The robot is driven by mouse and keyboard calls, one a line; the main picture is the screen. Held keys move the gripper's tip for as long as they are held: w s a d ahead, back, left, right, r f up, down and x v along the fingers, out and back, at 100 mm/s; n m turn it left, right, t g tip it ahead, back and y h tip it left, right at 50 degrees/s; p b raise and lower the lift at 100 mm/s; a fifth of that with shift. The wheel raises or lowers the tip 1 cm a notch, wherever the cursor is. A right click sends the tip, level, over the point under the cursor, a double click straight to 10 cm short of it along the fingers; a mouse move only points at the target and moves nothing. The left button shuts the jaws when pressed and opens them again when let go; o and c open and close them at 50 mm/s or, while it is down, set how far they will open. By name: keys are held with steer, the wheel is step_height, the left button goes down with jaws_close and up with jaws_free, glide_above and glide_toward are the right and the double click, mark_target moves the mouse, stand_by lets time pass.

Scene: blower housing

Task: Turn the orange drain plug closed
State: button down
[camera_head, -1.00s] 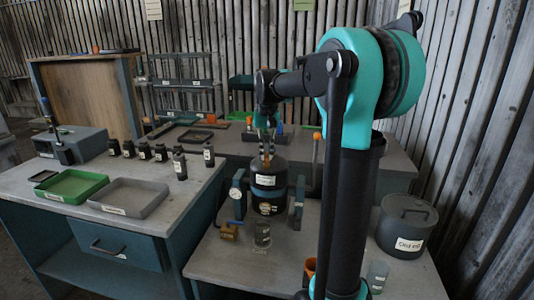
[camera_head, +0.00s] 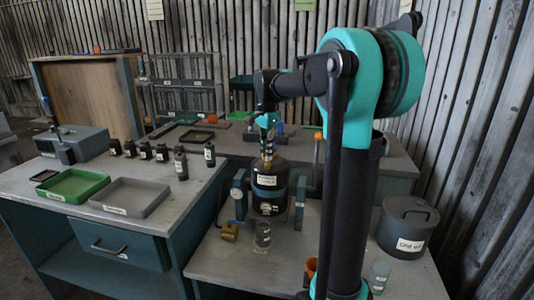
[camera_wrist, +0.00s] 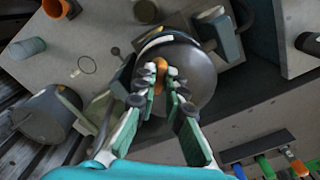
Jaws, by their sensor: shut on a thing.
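The orange plug (camera_wrist: 161,66) sits on top of the dark round housing (camera_wrist: 196,72). In the head view the housing (camera_head: 268,190) stands upright on the near bench, with a label and a blue band. My gripper (camera_wrist: 165,80) comes from above with its fingertips shut on the orange plug. In the head view my gripper (camera_head: 267,152) is directly over the top of the housing, and the plug is mostly hidden by the fingers.
A lidded grey pot (camera_head: 407,228) and an orange cup (camera_head: 310,268) stand to the right.

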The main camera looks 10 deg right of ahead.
steer(key=m, duration=0.4)
steer(key=shift+w+m, duration=0.15)
steer(key=shift+m, duration=0.15)
steer(key=m, duration=0.4)
steer(key=shift+m, duration=0.3)
steer(key=c, duration=1.6)
jaws_free()
step_height(320, 180, up, 12)
